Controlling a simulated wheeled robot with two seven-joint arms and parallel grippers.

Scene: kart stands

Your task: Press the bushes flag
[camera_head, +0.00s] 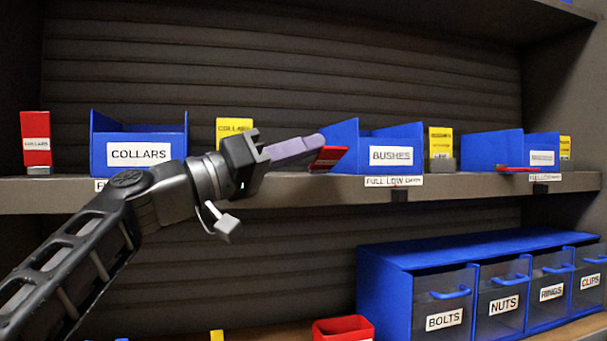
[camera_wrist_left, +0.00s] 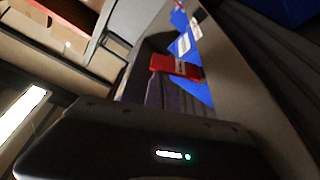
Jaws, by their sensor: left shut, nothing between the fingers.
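The blue BUSHES bin (camera_head: 391,156) stands on the upper shelf, right of the blue COLLARS bin (camera_head: 139,151). A red flag (camera_head: 328,158), taken as the bushes flag, is at the left of the BUSHES bin and tilted over, not upright. My left gripper (camera_head: 316,143) is shut and empty, its fingertips at the left side of this flag. In the left wrist view the red flag (camera_wrist_left: 176,66) lies just past the fingertips (camera_wrist_left: 174,84). I cannot tell whether they touch. The flag's base is hidden. My right gripper is not in view.
The collars flag (camera_head: 36,140) stands upright at far left. Another red flag (camera_head: 517,169) lies low by the right bin (camera_head: 543,148). Yellow cards (camera_head: 440,142) stand between bins. A blue drawer unit (camera_head: 385,290) and a red bin (camera_head: 343,329) are below the shelf edge (camera_head: 290,188).

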